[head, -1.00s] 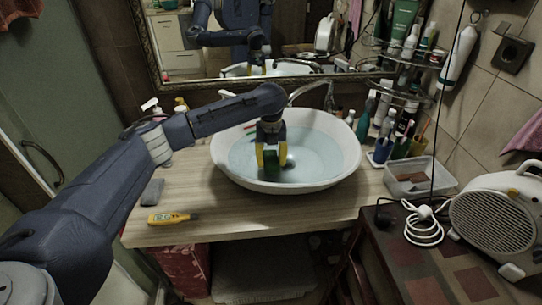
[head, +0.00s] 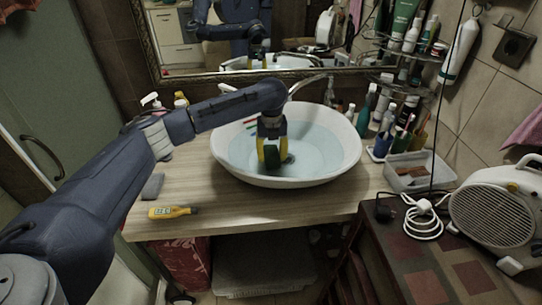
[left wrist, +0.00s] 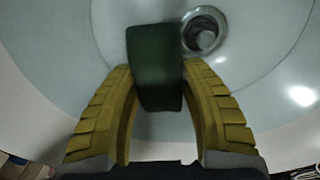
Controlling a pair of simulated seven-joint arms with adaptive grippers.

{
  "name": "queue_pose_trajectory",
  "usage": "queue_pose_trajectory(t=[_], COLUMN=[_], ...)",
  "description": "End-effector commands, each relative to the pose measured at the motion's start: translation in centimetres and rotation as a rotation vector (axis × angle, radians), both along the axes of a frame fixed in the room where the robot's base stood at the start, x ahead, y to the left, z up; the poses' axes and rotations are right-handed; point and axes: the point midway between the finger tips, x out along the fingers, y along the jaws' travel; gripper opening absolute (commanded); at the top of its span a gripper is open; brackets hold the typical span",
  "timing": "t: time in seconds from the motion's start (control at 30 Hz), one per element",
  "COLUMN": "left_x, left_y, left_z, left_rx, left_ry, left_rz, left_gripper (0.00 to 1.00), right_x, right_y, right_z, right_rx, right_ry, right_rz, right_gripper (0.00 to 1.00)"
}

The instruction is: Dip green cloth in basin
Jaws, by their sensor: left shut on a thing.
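My left gripper (head: 271,152) is inside the white basin (head: 338,173), with its yellow fingers pointing down. It is shut on the green cloth (left wrist: 156,68), a dark green block between the fingers in the left wrist view. The cloth also shows in the head view (head: 272,155), low in the basin at the pale blue water. How deep the cloth sits in the water I cannot tell. The basin's round drain (left wrist: 203,32) shows just right of the cloth. My right gripper is not in view.
A yellow tool (head: 170,212) and a grey block (head: 152,187) lie on the wooden counter (head: 240,220) left of the basin. A faucet (head: 308,82) stands behind it. Bottles, a clear plastic box (head: 410,172) and a white heater (head: 498,215) are at the right.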

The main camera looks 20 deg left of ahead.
Motion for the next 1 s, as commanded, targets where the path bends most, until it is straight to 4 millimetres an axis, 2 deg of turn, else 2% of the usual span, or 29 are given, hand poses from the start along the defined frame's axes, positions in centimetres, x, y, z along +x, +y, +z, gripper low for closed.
queue_pose_trajectory(t=[0.57,1.0], left_x=[0.4,0.4], left_y=[-0.8,-0.8], left_z=[0.1,3.1], left_rx=[0.000,0.001], left_ry=[-0.001,-0.002], left_rz=[0.000,-0.001], left_gripper=[0.23,0.23], right_x=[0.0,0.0], right_y=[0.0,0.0], right_z=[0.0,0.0], right_rx=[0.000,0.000], right_ry=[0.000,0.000], right_rz=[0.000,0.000], right_gripper=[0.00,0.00])
